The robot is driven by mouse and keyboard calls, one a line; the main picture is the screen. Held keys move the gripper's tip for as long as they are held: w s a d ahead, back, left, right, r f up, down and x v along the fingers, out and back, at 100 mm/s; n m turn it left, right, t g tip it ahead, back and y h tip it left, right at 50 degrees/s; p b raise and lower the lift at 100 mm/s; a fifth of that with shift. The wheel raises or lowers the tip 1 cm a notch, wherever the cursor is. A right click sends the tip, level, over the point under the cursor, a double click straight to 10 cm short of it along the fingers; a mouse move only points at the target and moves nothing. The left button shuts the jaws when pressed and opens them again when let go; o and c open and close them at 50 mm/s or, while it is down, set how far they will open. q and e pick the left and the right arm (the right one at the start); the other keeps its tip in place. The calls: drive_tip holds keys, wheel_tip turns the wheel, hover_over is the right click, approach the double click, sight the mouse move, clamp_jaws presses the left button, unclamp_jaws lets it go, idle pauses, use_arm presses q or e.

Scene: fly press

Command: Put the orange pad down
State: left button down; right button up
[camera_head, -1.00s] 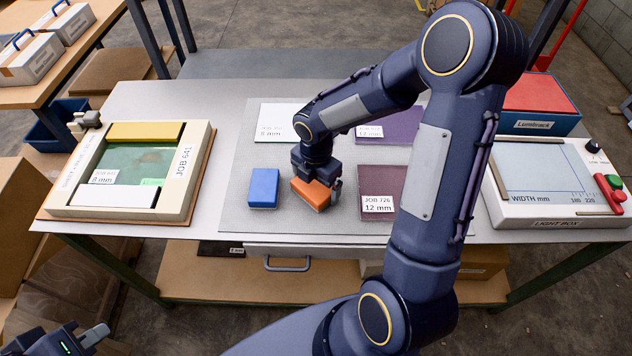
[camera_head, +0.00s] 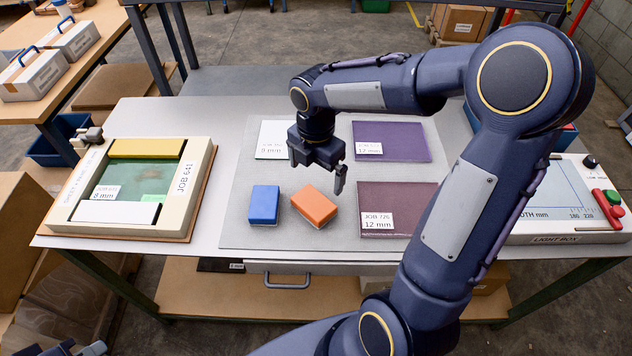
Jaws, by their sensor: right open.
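The orange pad (camera_head: 315,205) lies flat on the grey mat (camera_head: 290,236), turned at an angle. A blue pad (camera_head: 264,204) lies just to its left, with a small gap between them. My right gripper (camera_head: 322,187) is open and empty, raised above and behind the orange pad, apart from it. Its visible finger points down near the pad's far right side; the other finger is partly hidden. My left gripper (camera_head: 82,350) shows only in part at the bottom left edge, and its jaws are cut off.
Purple (camera_head: 391,141) and maroon (camera_head: 397,210) plates with labels lie on the mat's right, and a pale labelled plate (camera_head: 271,139) at the back. The JOB 641 frame (camera_head: 200,172) stands left and the light box (camera_head: 560,237) right. The mat's front strip is clear.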

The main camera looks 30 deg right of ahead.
drive_tip(key=s+a+r+m+t+y, duration=0.2)
drive_tip(key=s+m, duration=0.6)
drive_tip(key=m, duration=0.4)
drive_tip(key=s+a+r+m+t+y, duration=0.1)
drive_tip(key=s+a+r+m+t, duration=0.1)
drive_tip(key=s+m, duration=0.7)
drive_tip(key=r+m+t, duration=0.1)
drive_tip(key=r+m, duration=0.1)
drive_tip(key=m, duration=0.1)
drive_tip(key=shift+a+t+y, duration=0.3)
drive_tip(key=shift+a+y, duration=0.1)
